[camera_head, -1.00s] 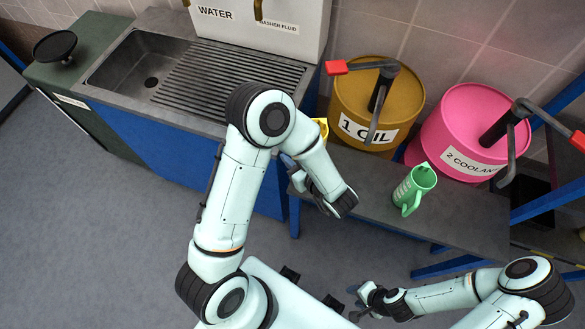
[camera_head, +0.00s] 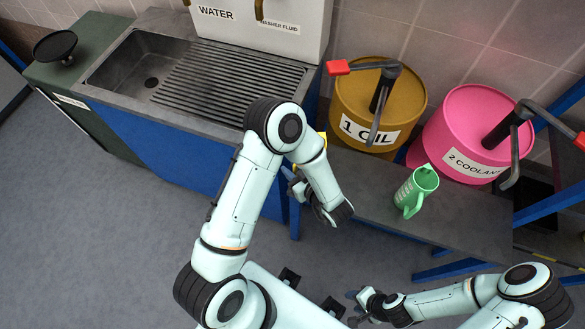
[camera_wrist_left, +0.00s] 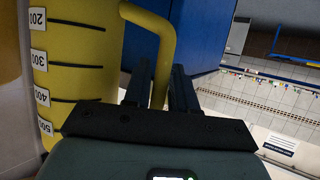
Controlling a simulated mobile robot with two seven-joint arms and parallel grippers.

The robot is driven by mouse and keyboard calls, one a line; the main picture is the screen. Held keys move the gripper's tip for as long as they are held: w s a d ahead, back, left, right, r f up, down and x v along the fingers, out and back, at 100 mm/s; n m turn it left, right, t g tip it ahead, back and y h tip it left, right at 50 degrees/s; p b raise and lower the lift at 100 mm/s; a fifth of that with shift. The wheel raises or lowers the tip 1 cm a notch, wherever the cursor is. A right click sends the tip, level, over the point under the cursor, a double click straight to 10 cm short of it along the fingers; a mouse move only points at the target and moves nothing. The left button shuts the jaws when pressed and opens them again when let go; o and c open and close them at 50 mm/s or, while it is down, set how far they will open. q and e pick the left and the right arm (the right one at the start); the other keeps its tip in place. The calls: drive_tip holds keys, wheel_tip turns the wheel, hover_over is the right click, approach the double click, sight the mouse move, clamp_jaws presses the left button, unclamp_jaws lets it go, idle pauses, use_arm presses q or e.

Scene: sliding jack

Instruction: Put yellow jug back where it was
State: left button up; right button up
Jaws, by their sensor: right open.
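The yellow jug (camera_wrist_left: 75,70) fills the left of the left wrist view, with white scale labels on its side. In the head view only a small yellow part of the jug (camera_head: 323,138) shows behind my left forearm, so what it rests on is hidden. My left gripper (camera_head: 291,177) is beside it at the bench's left end. In the left wrist view its two black fingers (camera_wrist_left: 160,88) are on either side of the jug's handle and appear shut on it. My right gripper (camera_head: 358,302) is open and empty, low in the head view, away from the bench.
A green jug (camera_head: 416,191) stands on the grey bench (camera_head: 465,220). Behind it are the oil drum (camera_head: 350,100) and the pink coolant drum (camera_head: 455,125), both with pump levers. A sink unit (camera_head: 150,60) and a white water container (camera_head: 290,30) are to the left.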

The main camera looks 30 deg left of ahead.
use_arm(q)
drive_tip(key=shift+o, duration=0.8)
drive_tip(key=shift+r, duration=0.1)
use_arm(e)
drive_tip(key=shift+r, duration=0.1)
use_arm(q)
drive_tip(key=v, duration=1.2)
drive_tip(key=shift+b, duration=0.4)
use_arm(e)
drive_tip(key=shift+s+f, duration=0.35)
drive_tip(key=shift+f, duration=0.25)
use_arm(q)
drive_tip(key=shift+r, duration=0.1)
